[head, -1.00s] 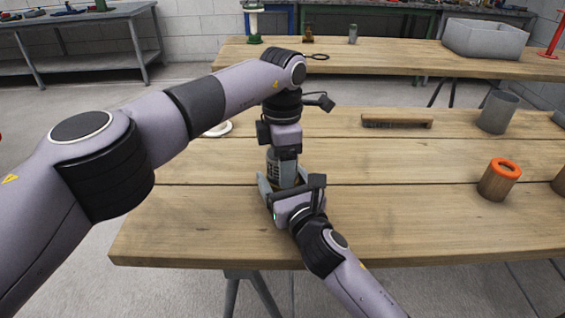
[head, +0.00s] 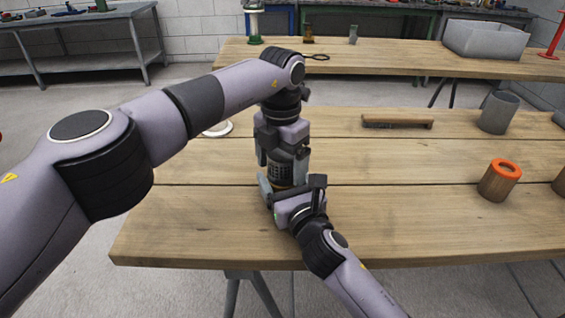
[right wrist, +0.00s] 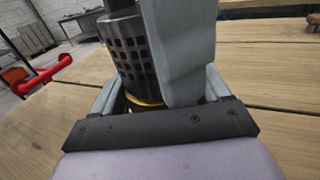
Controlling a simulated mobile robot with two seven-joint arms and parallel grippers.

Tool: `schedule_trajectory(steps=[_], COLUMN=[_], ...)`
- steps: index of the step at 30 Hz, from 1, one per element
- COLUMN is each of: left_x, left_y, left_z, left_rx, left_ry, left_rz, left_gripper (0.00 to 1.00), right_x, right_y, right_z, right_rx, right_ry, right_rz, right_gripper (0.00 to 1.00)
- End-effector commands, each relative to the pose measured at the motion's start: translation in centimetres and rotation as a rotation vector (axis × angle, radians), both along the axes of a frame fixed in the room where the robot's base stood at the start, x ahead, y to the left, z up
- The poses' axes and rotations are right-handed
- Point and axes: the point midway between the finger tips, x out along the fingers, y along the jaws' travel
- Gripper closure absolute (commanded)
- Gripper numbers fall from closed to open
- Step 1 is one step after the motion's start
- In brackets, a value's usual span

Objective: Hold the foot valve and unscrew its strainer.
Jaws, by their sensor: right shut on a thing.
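The foot valve stands upright on the near wooden table, with its dark slotted strainer (head: 284,172) on top. In the right wrist view the strainer (right wrist: 130,47) shows square holes, with a brass-coloured ring (right wrist: 146,104) below it. My right gripper (head: 282,190) is shut on the valve's lower part from the front; its jaws largely hide the valve body. My left gripper (head: 283,155) points down from above, its fingers open around the strainer. One grey left finger (right wrist: 182,50) covers the strainer's right side in the right wrist view.
A white ring (head: 217,129) lies behind my left arm. The front left of the table (head: 180,225) is clear.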

Motion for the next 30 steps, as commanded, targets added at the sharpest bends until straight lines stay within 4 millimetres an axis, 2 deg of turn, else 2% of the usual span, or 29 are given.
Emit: schedule_trajectory(steps=[9, 19, 21, 23, 26, 30], left_x=[-0.2, -0.1, -0.2, -0.2, -0.2, -0.1], left_y=[-0.5, -0.4, -0.4, -0.4, -0.4, -0.4], left_z=[0.3, 4.1, 4.5, 4.6, 4.8, 5.4], left_rx=[-0.01, -0.008, -0.007, -0.006, -0.006, -0.007], left_ry=[0.001, -0.001, 0.002, 0.002, 0.0, -0.001], left_rz=[-0.008, -0.006, -0.007, -0.015, -0.062, -0.209], left_gripper=[0.09, 0.09, 0.15, 0.15, 0.15, 0.15], right_x=[-0.1, -0.1, -0.1, -0.1, -0.1, -0.1], right_y=[0.2, 0.2, 0.1, 0.1, 0.1, 0.1], right_z=[0.0, -0.1, -0.1, -0.1, -0.1, -0.1], right_rx=[0.0, 0.0, 0.0, 0.0, 0.0, -0.001], right_ry=[0.001, 0.001, 0.001, 0.001, 0.001, 0.001], right_rz=[0.004, 0.003, 0.003, 0.003, 0.003, 0.002], right_gripper=[1.0, 1.0, 1.0, 1.0, 1.0, 1.0])
